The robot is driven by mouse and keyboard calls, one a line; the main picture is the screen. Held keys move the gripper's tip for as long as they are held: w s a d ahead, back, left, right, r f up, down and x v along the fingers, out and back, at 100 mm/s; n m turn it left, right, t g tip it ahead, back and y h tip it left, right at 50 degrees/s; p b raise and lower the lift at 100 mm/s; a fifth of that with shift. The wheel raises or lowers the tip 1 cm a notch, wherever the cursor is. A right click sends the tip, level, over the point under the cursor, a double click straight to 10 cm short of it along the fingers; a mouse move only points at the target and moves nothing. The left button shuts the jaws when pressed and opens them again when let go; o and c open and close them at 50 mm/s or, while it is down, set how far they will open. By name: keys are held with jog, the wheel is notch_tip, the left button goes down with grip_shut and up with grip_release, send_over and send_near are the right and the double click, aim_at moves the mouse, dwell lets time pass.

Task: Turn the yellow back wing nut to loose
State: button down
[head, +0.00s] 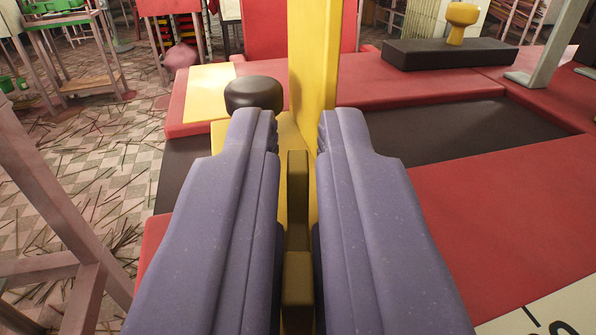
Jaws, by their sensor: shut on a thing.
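My gripper (297,125) reaches forward with two purple fingers in the middle of the view. Between the fingers is a narrow, dark yellow, stepped piece (298,195), seen nearly edge-on and in shade; I take it to be the yellow back wing nut. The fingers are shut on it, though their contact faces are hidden. Its lower part and whatever it sits on are mostly covered by the fingers. A tall yellow upright plate (314,60) stands just beyond the fingertips, on a yellow base.
A round black knob (253,93) is close by the left fingertip. Red table panels (480,215) with a dark recess (470,128) lie to the right. A yellow knob (462,22) stands on a black block (445,53) at the back right. Littered tiled floor (115,165) lies left, beside a wooden frame (60,225).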

jog(key=n+y+b, duration=0.1)
jog(key=y+b, duration=0.1)
jog(key=n+g+y+b, duration=0.1)
jog(key=n+y+b, duration=0.1)
jog(key=n+g+y+b, duration=0.1)
jog(key=y+b, duration=0.1)
jog(key=y, duration=0.1)
jog(key=shift+d+f+n, duration=0.1)
jog(key=shift+f+n, duration=0.2)
jog(key=shift+f, duration=0.1)
jog(key=n+g+y+b, duration=0.1)
jog(key=y+b, duration=0.1)
jog(key=shift+r+n+b, duration=0.2)
jog(key=shift+n+b, duration=0.15)
jog(key=shift+n, duration=0.05)
jog(key=shift+r+n+g+y+b, duration=0.1)
jog(key=shift+n+g+y+b, duration=0.4)
jog(key=shift+g+y+b, duration=0.25)
jog(key=c, duration=1.3)
grip_release()
jog(key=shift+o, duration=0.2)
jog(key=p+v, duration=0.2)
jog(key=v, duration=0.5)
jog(key=shift+s, duration=0.3)
jog(key=shift+d, duration=0.1)
